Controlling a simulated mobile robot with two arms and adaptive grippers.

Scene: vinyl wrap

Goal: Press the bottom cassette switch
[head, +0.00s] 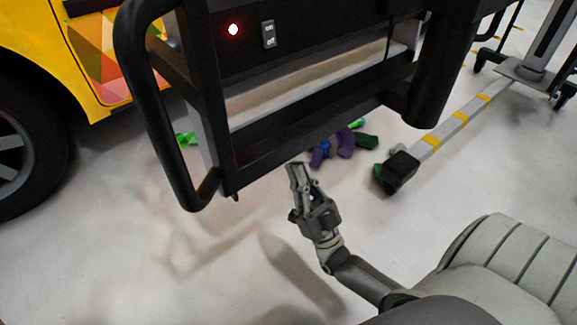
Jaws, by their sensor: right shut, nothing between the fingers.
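The black cassette (268,148) is a framed unit with a curved black handle on its left side. On its upper front face is a small on/off rocker switch (268,34), with a lit red light (233,29) to its left. My right gripper (296,172) is shut and empty. It is below the cassette's lower edge in the picture, pointing up, apart from the switch. My left gripper is not in view.
Several crumpled purple and green pieces (345,142) lie on the pale floor behind the cassette. A yellow vehicle (40,45) with a dark wheel (30,140) stands at left. A wheeled stand's leg (450,130) with yellow bands extends at right. Floor at lower left is clear.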

